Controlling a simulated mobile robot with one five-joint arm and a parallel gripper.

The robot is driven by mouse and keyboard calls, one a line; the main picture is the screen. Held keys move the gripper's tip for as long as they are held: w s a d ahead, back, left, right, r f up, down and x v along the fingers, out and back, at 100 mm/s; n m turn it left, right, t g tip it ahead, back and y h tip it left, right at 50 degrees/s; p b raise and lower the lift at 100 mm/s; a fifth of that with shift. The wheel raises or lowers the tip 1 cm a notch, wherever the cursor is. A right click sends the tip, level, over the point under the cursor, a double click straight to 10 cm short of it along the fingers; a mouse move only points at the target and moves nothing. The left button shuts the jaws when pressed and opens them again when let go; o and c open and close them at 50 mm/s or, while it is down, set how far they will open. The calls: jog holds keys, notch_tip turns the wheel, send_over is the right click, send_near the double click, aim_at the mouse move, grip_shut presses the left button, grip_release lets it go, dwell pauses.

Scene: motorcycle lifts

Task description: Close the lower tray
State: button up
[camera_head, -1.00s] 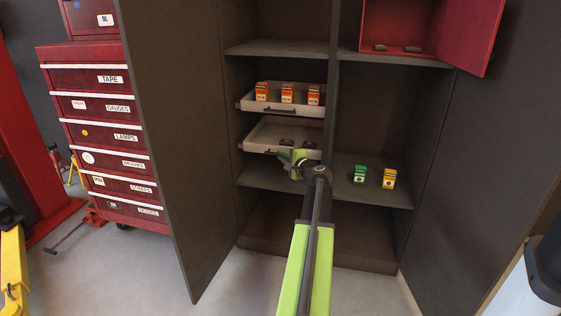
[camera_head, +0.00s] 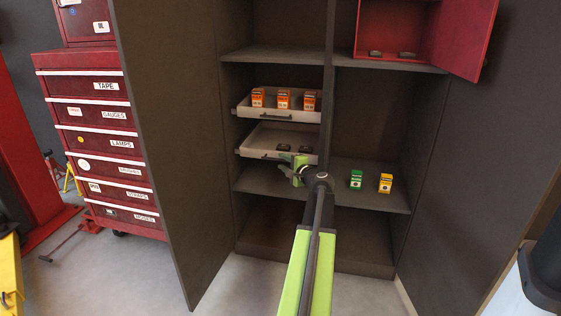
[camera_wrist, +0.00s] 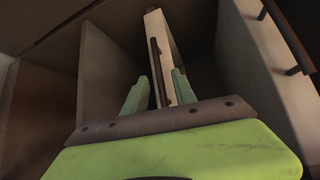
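The lower tray (camera_head: 262,142) is a pale grey tray in the left cabinet bay, standing out from the cabinet. It has a dark handle on its front and small dark items inside. In the wrist view its pale front (camera_wrist: 161,35) and dark handle (camera_wrist: 154,65) lie ahead of my gripper (camera_wrist: 158,88). My gripper is open, its two green fingers apart on either side of the handle's line. Whether they touch the handle I cannot tell. In the head view my gripper (camera_head: 300,168) is at the tray's front right, hiding its right corner.
The upper tray (camera_head: 245,104) holds orange boxes (camera_head: 283,99) and stands out above; its handle shows in the wrist view (camera_wrist: 290,35). A green box (camera_head: 356,180) and a yellow box (camera_head: 385,184) stand on the right shelf. An open cabinet door (camera_head: 170,130) stands at left.

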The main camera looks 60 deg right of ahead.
jog(key=p+v, duration=0.1)
jog(key=v, duration=1.4)
jog(key=shift+p, duration=0.4)
